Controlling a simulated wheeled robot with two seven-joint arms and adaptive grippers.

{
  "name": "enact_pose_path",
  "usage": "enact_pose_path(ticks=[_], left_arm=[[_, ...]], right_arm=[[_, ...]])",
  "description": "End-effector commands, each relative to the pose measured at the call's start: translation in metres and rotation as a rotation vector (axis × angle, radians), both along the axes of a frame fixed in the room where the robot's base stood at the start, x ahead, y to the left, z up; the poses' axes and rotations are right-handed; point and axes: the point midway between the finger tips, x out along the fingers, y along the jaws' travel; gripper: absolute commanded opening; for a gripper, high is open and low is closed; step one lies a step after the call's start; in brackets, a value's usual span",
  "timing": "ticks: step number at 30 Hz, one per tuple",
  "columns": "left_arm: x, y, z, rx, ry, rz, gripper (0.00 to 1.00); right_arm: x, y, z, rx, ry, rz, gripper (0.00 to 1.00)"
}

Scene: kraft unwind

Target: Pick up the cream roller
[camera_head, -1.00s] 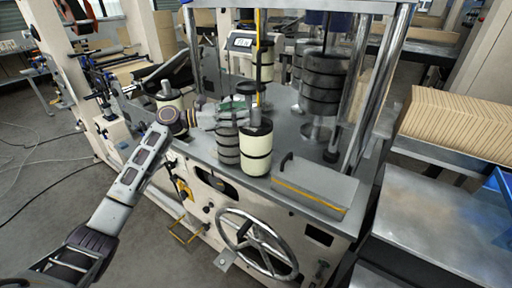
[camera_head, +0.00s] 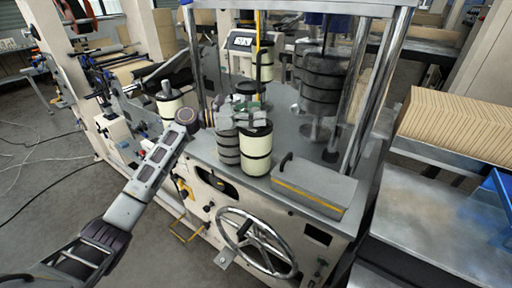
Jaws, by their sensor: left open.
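A cream roller (camera_head: 256,150) with black bands stands upright on the grey machine top. A grey roller (camera_head: 228,146) stands close at its left. My left arm comes in from the lower left, and my left gripper (camera_head: 246,116) is open at the top of the cream roller, with its fingers covering the roller's upper end. I cannot tell whether the fingers touch it. Another cream roller (camera_head: 170,103) stands farther left behind my wrist, and one more (camera_head: 265,65) stands at the back by the display. My right gripper is not in view.
A grey box with a handle (camera_head: 313,185) lies right of the cream roller. Metal posts (camera_head: 368,95) rise at the right, with a dark stacked roller (camera_head: 322,85) between them. A handwheel (camera_head: 257,243) is on the machine front.

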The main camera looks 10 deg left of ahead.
Motion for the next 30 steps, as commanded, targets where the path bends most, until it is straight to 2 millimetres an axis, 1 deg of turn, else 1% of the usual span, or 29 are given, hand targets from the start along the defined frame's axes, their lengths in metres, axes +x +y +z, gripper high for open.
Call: enact_pose_path(ticks=[9,13,14,26,27,30], left_arm=[[0.000,-0.001,-0.001,0.000,0.000,0.000,0.56],[0.000,-0.001,-0.001,0.000,0.001,0.000,0.56],[0.000,-0.001,-0.001,0.000,0.001,0.000,0.54],[0.000,-0.001,-0.001,0.000,0.001,0.000,0.02],[0.000,0.000,-0.001,0.000,0.001,0.000,0.00],[0.000,0.000,-0.001,0.000,0.001,0.000,0.00]], right_arm=[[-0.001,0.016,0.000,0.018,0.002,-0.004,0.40],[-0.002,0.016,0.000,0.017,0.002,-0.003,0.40],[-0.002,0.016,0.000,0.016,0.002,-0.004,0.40],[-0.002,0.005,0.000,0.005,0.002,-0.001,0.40],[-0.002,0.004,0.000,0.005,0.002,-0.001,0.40],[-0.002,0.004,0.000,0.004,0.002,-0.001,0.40]])
